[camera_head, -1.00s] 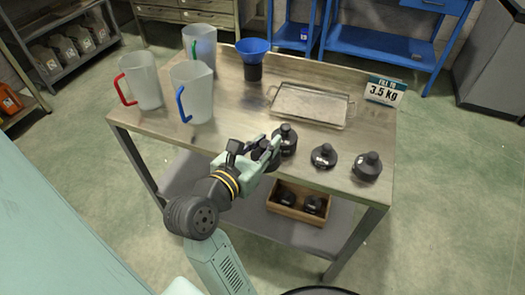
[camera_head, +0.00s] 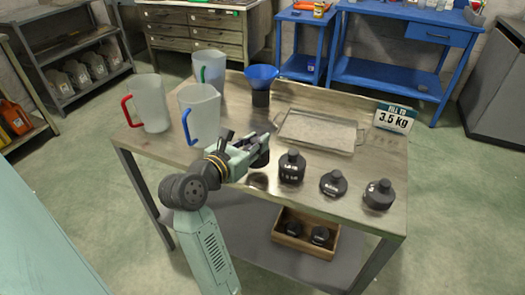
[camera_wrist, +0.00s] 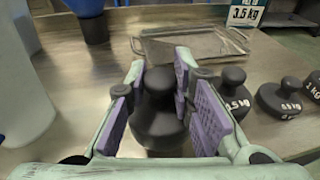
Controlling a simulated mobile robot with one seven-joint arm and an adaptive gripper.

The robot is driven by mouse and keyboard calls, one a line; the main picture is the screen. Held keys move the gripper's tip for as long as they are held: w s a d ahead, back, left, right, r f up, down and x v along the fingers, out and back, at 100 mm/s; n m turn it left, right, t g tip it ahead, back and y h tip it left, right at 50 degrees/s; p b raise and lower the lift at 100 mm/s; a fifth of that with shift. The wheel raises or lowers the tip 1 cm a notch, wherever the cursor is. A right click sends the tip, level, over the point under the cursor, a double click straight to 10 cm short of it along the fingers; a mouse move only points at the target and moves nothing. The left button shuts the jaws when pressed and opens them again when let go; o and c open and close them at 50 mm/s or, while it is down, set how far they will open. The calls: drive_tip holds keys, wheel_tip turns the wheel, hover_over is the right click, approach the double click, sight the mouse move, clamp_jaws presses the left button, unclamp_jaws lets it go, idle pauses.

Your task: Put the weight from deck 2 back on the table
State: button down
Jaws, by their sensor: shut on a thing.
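My gripper (camera_head: 252,148) is above the front middle of the table (camera_head: 225,165). It is shut on a black weight (camera_wrist: 158,130), which sits upright between the purple finger pads in the wrist view. In the head view the held weight (camera_head: 262,158) is partly hidden by the fingers. A dark patch shows on the tabletop under it, and the weight looks a little above the surface. Three other black weights stand to its right on the table: a tall one (camera_head: 291,170), a smaller one (camera_head: 333,185) and one near the right edge (camera_head: 379,196).
Behind are a metal tray (camera_head: 352,148), a sign reading 3.5 kg (camera_head: 394,118) and a blue funnel (camera_head: 262,75). Three pitchers, red-handled (camera_head: 152,105), blue-handled (camera_head: 203,115) and green-handled (camera_head: 212,65), stand left. A wooden box (camera_head: 290,247) with two black weights is on the lower shelf.

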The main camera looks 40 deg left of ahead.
sight(245, 149)
drive_tip(key=shift+w+a, duration=0.45)
drive_tip(key=shift+a, duration=0.2)
drive_tip(key=shift+w+a, duration=0.45)
drive_tip(key=shift+a, duration=0.2)
drive_tip(key=shift+a+f+p, duration=0.1)
drive_tip(key=shift+f+p, duration=0.6)
drive_tip(key=shift+f, duration=1.05)
drive_tip(key=c, duration=1.9)
unclamp_jaws()
drive_tip(key=shift+f, duration=0.3)
drive_tip(key=o, duration=0.5)
drive_tip(key=shift+r, duration=0.1)
